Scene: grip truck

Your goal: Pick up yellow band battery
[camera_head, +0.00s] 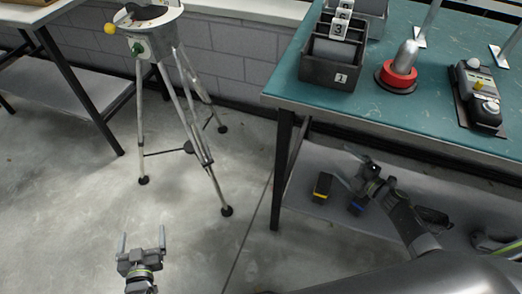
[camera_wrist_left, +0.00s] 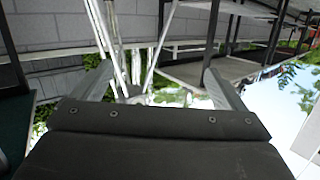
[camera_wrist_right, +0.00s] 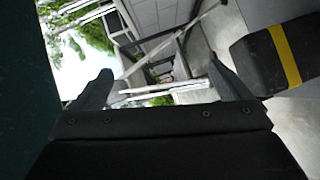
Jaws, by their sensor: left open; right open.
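The yellow band battery (camera_head: 322,186) is a dark block with a yellow stripe on the shelf under the green-topped table. In the right wrist view the battery (camera_wrist_right: 258,66) is large at the right edge, beside the right-hand finger and outside the jaws. My right gripper (camera_head: 348,168) is open and empty, just right of the battery in the head view; its fingers (camera_wrist_right: 160,72) also show in the right wrist view. My left gripper (camera_head: 142,236) is open and empty above the floor at lower left; its fingers (camera_wrist_left: 157,72) show in the left wrist view.
A blue-banded block (camera_head: 357,206) lies on the shelf (camera_head: 330,222) close to my right gripper. The green tabletop (camera_head: 390,105) is above, with a table leg (camera_head: 283,165) to the left. A tripod (camera_head: 190,100) stands at the back left. The floor between is clear.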

